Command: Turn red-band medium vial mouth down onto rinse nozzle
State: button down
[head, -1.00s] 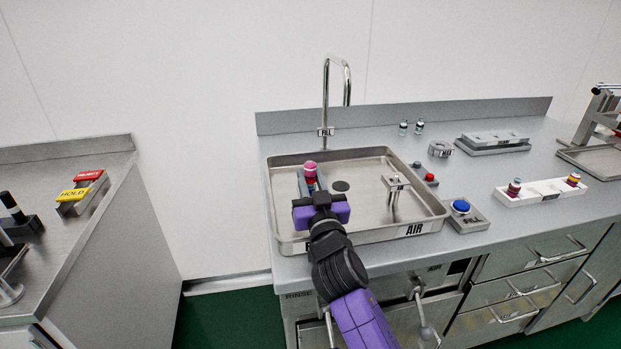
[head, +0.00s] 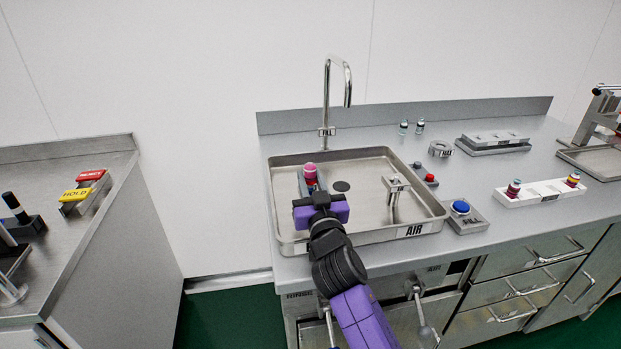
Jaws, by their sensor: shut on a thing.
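My gripper (head: 311,188) is over the left part of the steel sink tray (head: 350,165), reaching in from the front edge. It is shut on a vial (head: 310,171) that shows a pink end at the top and a red band just below it. The vial looks about upright in line, but its lower end is hidden by my gripper, so I cannot tell which way its mouth points. The rinse nozzle cannot be made out; my gripper and wrist cover that part of the tray.
A metal stand (head: 395,190) rises in the tray's right part, above the AIR label (head: 412,231). A tall faucet (head: 327,100) stands behind. To the right are a red button (head: 430,178), a blue-button FILL box (head: 461,209) and a white rack (head: 543,193) with vials. Two small vials (head: 411,128) stand at the back.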

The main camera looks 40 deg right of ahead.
aim_at(311, 190)
jog(key=shift+s+d+f, duration=0.1)
jog(key=shift+d+f, duration=0.1)
jog(key=shift+f, duration=0.25)
jog(key=shift+s+d+f, duration=0.1)
jog(key=shift+d+f, duration=0.1)
jog(key=shift+f, duration=0.2)
jog(key=c, duration=0.7)
grip_release()
jog(key=shift+c, duration=0.2)
jog(key=shift+a+f, duration=0.1)
jog(key=shift+f, duration=0.05)
jog(key=shift+s+a, duration=0.1)
jog(key=shift+s, duration=0.1)
jog(key=shift+s+a+f+b, duration=0.25)
jog(key=shift+s+a+b, duration=0.4)
jog(key=shift+s+a, duration=0.5)
jog(key=shift+b+v, duration=0.5)
jog(key=shift+v, duration=0.8)
jog(key=shift+s+a+r, duration=0.15)
jog(key=shift+a+r, duration=0.05)
jog(key=shift+r, duration=0.15)
jog(key=shift+r, duration=0.1)
